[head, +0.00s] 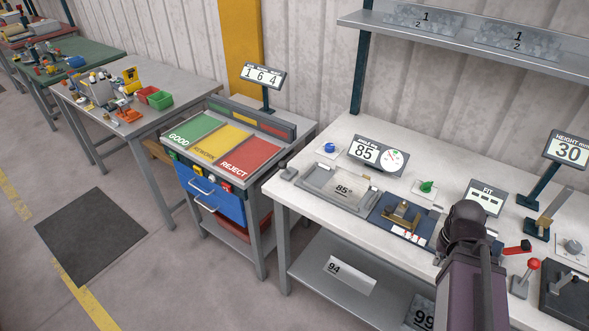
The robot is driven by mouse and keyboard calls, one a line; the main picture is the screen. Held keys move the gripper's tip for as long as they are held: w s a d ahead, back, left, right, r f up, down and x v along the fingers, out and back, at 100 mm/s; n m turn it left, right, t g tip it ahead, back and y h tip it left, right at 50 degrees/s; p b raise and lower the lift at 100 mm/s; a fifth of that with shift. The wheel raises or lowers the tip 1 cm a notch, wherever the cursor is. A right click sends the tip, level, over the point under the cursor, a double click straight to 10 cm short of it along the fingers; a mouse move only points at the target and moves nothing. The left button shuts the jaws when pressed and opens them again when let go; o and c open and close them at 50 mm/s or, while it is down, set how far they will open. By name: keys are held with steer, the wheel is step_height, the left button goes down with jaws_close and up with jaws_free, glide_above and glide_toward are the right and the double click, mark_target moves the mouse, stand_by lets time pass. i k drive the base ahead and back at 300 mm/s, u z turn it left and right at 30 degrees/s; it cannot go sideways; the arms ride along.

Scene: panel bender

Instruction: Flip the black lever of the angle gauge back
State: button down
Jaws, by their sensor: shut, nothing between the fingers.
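The angle display (377,154) reads 85 and stands at the back of the white bench, with a round dial on its right side. In front of it is a dark blue fixture (385,228) carrying a brass-coloured block (402,215) and small red and white marks. This looks like the angle gauge. I cannot clearly pick out its black lever or tell its position at this size. My arm rises from the lower right, just right of the fixture. My gripper is not visible; the dark arm end hides that area.
A grey tray (312,186) marked 85 lies left of the fixture. A blue button (329,148) and a green knob (428,187) sit behind. The FIT display (484,198), a red-ended lever (518,247) and a red-knobbed lever (526,277) stand right. The shelf (465,44) overhangs the back.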

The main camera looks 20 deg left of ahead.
mark_target(282, 164)
steer(key=z, duration=0.5)
steer(key=k, duration=1.15)
steer(key=u, duration=1.35)
steer(key=i, duration=0.7)
steer(key=z, duration=0.15)
